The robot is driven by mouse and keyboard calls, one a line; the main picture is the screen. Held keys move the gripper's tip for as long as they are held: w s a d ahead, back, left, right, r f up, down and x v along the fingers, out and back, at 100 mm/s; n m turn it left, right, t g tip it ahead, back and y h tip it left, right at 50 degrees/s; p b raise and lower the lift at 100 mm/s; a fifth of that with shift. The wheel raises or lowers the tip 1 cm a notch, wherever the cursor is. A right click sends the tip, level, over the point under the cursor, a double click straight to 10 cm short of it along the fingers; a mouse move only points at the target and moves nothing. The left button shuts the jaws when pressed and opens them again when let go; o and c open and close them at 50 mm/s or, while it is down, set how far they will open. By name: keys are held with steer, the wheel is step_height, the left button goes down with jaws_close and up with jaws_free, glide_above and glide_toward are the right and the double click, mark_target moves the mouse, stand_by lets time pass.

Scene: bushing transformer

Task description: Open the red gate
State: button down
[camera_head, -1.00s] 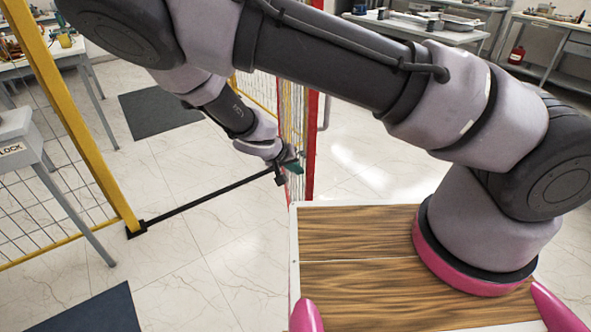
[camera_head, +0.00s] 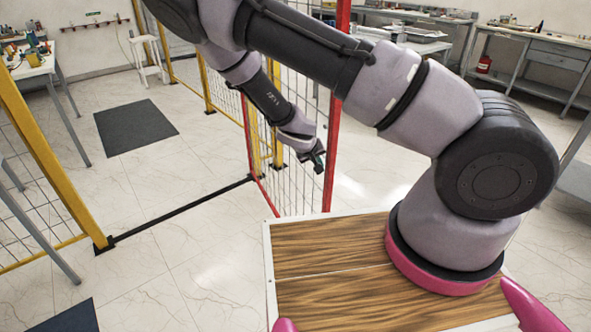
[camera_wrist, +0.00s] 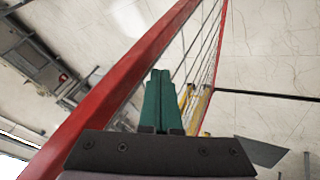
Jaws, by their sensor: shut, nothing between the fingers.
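The red gate (camera_head: 335,110) is a red frame with wire mesh, standing at an angle to the opening on its left. One red upright is near my gripper and the other is farther left. My gripper (camera_head: 318,158) is beside the nearer red upright, in front of the mesh. In the wrist view, its green fingers (camera_wrist: 158,98) are together and empty. The red frame (camera_wrist: 118,85) runs diagonally past them, with mesh on the right. I cannot tell whether the fingers touch the gate. No latch or handle can be made out.
A yellow fence post (camera_head: 50,155) stands left of the opening. A black floor strip (camera_head: 180,212) crosses the opening to the gate's foot. The floor behind it is clear around a dark mat (camera_head: 135,127). Benches (camera_head: 535,58) stand at back right. My wooden-topped base fills the front.

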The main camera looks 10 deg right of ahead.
steer(key=w+d+n, duration=0.1)
steer(key=w+d, duration=0.2)
steer(key=d, duration=1)
steer(key=shift+w+d+t+y, duration=0.15)
steer(key=shift+w+t+y, duration=0.05)
steer(key=shift+t+y, duration=0.1)
